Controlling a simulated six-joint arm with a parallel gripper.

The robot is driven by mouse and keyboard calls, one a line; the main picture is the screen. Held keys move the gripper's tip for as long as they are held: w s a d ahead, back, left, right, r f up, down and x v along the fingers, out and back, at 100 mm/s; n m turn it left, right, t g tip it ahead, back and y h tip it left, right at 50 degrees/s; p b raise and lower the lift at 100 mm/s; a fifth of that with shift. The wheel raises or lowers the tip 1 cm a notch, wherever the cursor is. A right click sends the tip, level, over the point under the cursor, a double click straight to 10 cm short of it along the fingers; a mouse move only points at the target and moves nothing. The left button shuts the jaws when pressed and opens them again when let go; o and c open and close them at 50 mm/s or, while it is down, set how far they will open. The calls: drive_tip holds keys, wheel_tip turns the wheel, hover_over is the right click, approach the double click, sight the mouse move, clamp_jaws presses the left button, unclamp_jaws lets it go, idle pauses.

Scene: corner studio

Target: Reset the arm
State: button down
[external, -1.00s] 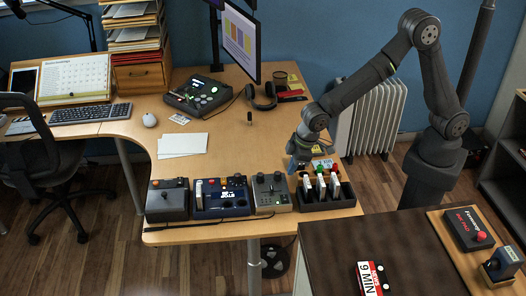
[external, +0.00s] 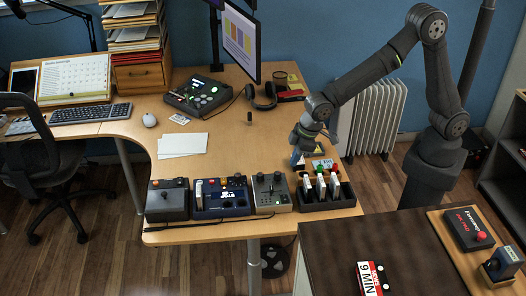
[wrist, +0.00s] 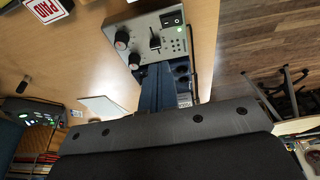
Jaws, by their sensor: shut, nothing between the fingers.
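My arm reaches over the wooden desk (external: 230,145) from the right in the external view. My gripper (external: 296,158) points down above the desk's right part, behind the black compartment tray (external: 340,204). It is shut and holds nothing. The tray holds several upright items with coloured tops.
A grey control box (external: 271,193), a blue one (external: 222,197) and a dark one (external: 167,200) line the desk's front edge. Headphones (external: 263,96) and a monitor (external: 241,42) stand behind. A dark table (external: 350,235) at front right carries a 9 MIN sign (external: 369,280).

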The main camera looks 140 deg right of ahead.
drive_tip(key=x, duration=0.2)
drive_tip(key=w+a+x, duration=0.1)
drive_tip(key=x, duration=0.5)
drive_tip(key=shift+w+a, duration=0.15)
drive_tip(key=shift+a, duration=0.05)
drive_tip(key=shift+d+r, duration=0.1)
drive_tip(key=shift+r, duration=0.05)
drive_tip(key=v, duration=0.5)
